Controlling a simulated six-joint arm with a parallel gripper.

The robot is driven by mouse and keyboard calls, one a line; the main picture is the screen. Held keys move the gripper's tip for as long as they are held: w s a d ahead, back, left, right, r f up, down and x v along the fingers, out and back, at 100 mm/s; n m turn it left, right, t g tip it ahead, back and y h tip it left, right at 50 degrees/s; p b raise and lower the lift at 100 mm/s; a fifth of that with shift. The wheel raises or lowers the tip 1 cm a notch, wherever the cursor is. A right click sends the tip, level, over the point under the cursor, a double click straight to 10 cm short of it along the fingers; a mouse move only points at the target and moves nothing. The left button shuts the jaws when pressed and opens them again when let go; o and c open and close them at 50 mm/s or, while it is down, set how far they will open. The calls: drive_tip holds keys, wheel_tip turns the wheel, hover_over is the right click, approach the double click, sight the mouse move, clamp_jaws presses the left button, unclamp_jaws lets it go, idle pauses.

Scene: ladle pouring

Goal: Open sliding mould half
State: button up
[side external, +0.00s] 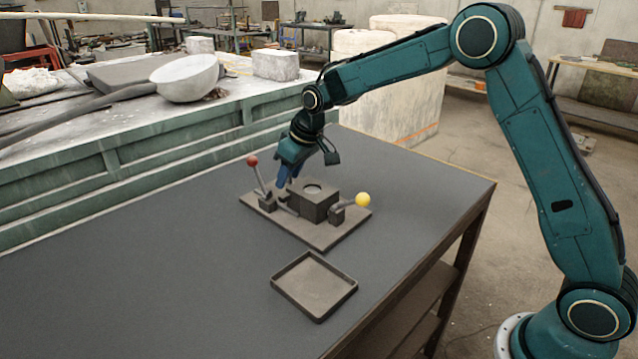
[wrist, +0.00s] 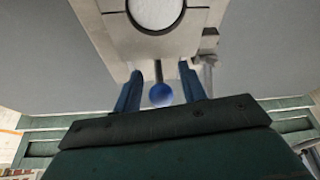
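The dark mould block (side external: 314,204) stands on a flat base plate (side external: 322,240) on the table; its top has a round opening with a pale inside, which also shows in the wrist view (wrist: 156,12). A blue ball knob (wrist: 161,95) on a short rod sticks out from the mould's near side in the wrist view. My gripper (wrist: 160,72) is open, its two blue fingers on either side of the rod and knob, with gaps visible. In the side view my gripper (side external: 285,178) points down at the mould's back left. The knob is not clearly visible there.
A red-knobbed lever (side external: 252,161) rises left of my gripper, and a yellow-knobbed lever (side external: 362,200) stands at the right of the mould. An empty shallow tray (side external: 315,286) lies in front. A bench behind holds a pale ladle bowl (side external: 187,80). The table's left part is clear.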

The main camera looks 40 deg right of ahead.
clamp_jaws()
drive_tip(key=shift+w+a+r, duration=0.1)
drive_tip(key=shift+w, duration=2)
drive_tip(key=shift+w+a+r, duration=0.1)
drive_tip(key=shift+w, duration=1.95)
drive_tip(key=shift+o, duration=0.4)
unclamp_jaws()
drive_tip(key=shift+f, duration=0.15)
drive_tip(key=v, duration=1.4)
drive_tip(key=shift+s+d+f, duration=0.1)
drive_tip(key=shift+s, duration=0.05)
